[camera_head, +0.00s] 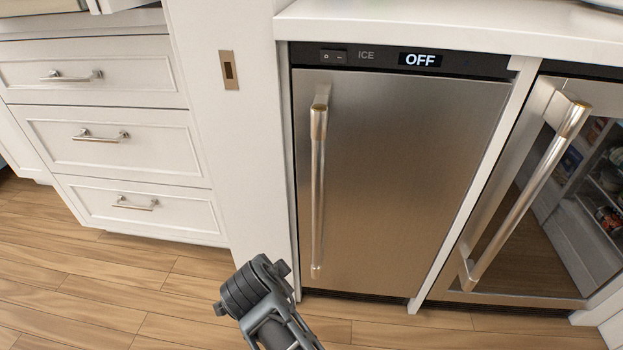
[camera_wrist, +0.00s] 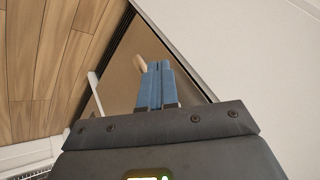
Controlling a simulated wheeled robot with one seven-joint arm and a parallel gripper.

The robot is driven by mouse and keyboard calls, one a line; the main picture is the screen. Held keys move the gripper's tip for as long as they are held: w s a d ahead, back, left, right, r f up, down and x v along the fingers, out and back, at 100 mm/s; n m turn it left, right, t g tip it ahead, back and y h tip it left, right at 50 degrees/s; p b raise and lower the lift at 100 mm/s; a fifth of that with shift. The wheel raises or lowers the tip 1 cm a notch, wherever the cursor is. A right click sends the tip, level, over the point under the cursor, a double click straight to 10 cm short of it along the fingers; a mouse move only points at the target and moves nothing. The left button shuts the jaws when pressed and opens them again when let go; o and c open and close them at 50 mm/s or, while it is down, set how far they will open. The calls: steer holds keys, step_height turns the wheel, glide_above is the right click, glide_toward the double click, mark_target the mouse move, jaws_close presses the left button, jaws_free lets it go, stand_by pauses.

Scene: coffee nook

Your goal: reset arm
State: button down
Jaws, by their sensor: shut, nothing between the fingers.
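My gripper (camera_wrist: 157,68) shows in the wrist view with its two blue fingers pressed together and nothing between them. Part of my arm, dark grey, rises from the bottom middle of the head view in front of the floor and the ice maker's lower left corner. The fingers are not clearly visible in that view. In the wrist view a small tan piece shows just left of the fingertips; I cannot tell what it is or whether it touches them.
A steel ice maker (camera_head: 400,170) with a vertical handle (camera_head: 318,190) is closed; its display reads OFF. A glass-door fridge (camera_head: 540,220) stands right of it. White drawers (camera_head: 100,140) are shut at left.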

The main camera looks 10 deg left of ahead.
steer(key=shift+f, duration=0.1)
steer(key=s+d+f+n+y, duration=0.1)
steer(key=s+d+f+n, duration=0.1)
steer(key=s+d+f, duration=0.35)
steer(key=s+d+f+n+y, duration=0.1)
steer(key=s+d+f, duration=0.1)
steer(key=s+d, duration=0.55)
steer(key=s+d+r+n+t, duration=0.1)
steer(key=s+d+r+t, duration=0.1)
steer(key=s+d+r, duration=0.45)
steer(key=s+d+r+n+t, duration=0.2)
steer(key=s+d+r, duration=0.2)
steer(key=s+d, duration=0.55)
steer(key=s+d+r+n+t+h, duration=0.1)
steer(key=s+d+r+t, duration=0.15)
steer(key=s+r, duration=0.5)
steer(key=s+d+r+n+t+h, duration=0.1)
steer(key=s+d+r, duration=0.25)
steer(key=r, duration=0.65)
step_height(320, 180, up, 25)
steer(key=p, duration=2.5)
steer(key=shift+s+a, duration=0.2)
